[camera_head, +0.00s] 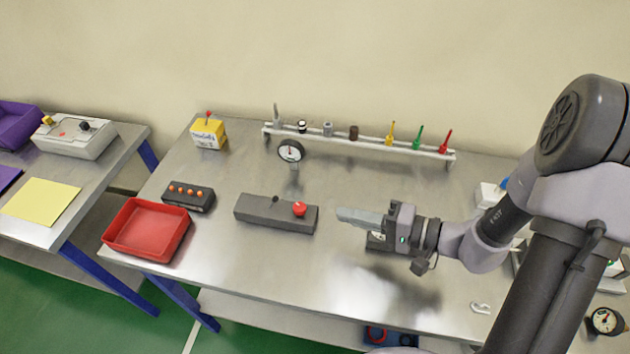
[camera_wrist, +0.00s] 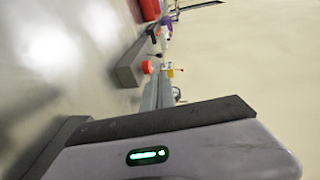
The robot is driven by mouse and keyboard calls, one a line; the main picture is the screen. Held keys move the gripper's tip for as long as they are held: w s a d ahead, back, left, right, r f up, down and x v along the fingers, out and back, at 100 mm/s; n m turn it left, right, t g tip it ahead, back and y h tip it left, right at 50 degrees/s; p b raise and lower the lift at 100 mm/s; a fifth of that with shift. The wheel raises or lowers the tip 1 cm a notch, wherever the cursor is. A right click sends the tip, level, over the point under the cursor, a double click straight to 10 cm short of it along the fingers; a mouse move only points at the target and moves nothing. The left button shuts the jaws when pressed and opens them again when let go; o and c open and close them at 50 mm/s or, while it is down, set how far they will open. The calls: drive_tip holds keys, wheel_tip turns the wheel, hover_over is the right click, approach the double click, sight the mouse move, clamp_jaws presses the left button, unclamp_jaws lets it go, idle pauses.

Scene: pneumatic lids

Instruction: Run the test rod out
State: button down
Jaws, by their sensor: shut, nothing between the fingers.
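No part that I can clearly name as the test rod shows. A dark grey block (camera_head: 262,213) lies on the metal bench, with a red round button (camera_head: 299,209) at its right end and a small black knob (camera_head: 275,199) beside it. My gripper (camera_head: 342,215) is shut and empty, pointing left above the bench, a little right of the block and apart from it. In the wrist view the shut fingers (camera_wrist: 162,92) point toward the far end of the bench, with the red button (camera_wrist: 147,67) beside their tips. A small object beneath my gripper is mostly hidden.
A red tray (camera_head: 120,243) and a dark box with several orange buttons (camera_head: 188,197) stand at left. A yellow box (camera_head: 208,136), a dial gauge (camera_head: 291,151) and a white rack (camera_head: 375,147) with coloured tools stand behind. The front middle of the bench is clear.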

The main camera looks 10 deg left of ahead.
drive_tip(key=shift+a, duration=0.1)
drive_tip(key=b, duration=0.2)
approach(277, 199)
drive_tip(key=x, duration=0.6)
drive_tip(key=shift+w+a+f, duration=0.2)
drive_tip(key=shift+a+f, duration=0.05)
drive_tip(key=shift+a, duration=0.1)
drive_tip(key=shift+r, duration=0.15)
